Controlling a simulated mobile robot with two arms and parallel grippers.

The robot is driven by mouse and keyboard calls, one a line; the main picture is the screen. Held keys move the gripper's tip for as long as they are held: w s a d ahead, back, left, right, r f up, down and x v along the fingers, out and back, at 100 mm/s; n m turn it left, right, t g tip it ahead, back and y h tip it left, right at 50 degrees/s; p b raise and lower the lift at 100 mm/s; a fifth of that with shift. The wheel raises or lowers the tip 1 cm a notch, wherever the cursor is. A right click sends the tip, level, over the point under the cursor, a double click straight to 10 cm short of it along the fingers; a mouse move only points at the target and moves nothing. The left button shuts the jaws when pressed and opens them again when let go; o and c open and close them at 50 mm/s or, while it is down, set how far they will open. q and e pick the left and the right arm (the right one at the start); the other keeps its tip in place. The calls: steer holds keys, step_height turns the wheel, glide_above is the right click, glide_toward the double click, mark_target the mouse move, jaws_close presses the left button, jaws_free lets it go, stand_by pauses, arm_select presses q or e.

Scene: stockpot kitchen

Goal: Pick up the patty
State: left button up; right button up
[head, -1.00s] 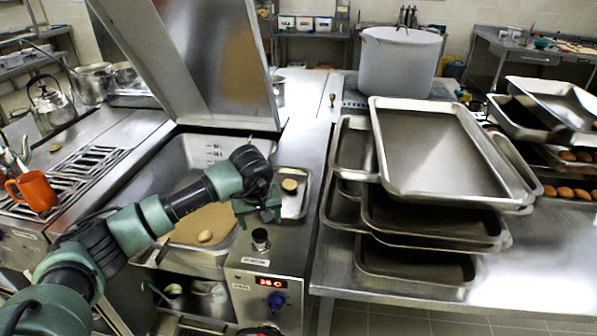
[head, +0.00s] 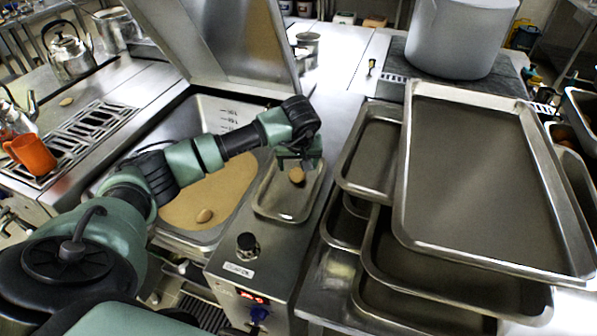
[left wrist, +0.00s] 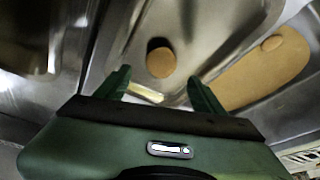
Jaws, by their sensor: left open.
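A small round brown patty (head: 297,175) lies in a shallow metal tray (head: 262,203) on the counter strip right of the open pan. In the left wrist view the patty (left wrist: 161,63) sits just beyond my left gripper (left wrist: 158,82), between the lines of its two spread fingers. My left gripper (head: 298,160) is open and empty, above the far side of the tray. A second patty (head: 204,216) lies in the brownish liquid of the pan; it also shows in the left wrist view (left wrist: 271,43). My right gripper is not in view.
Stacked metal trays (head: 480,170) stand close right of the small tray. A large pot (head: 462,40) is behind them. The pan's raised lid (head: 215,45) stands behind my arm. A black knob (head: 246,243) is in front.

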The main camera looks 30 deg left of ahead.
mark_target(297, 173)
arm_select(q)
steer(key=p+x, duration=0.1)
steer(key=x, duration=0.2)
steer(key=shift+f+p, duration=0.3)
steer(key=shift+f, duration=0.15)
steer(key=shift+w+a+f, duration=0.1)
steer(key=shift+a+f, duration=0.1)
steer(key=shift+f, duration=0.25)
steer(key=c, duration=1.5)
steer(key=shift+o, duration=0.2)
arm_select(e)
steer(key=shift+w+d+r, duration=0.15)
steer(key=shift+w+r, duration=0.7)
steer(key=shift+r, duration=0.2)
arm_select(q)
steer(key=shift+r, duration=0.1)
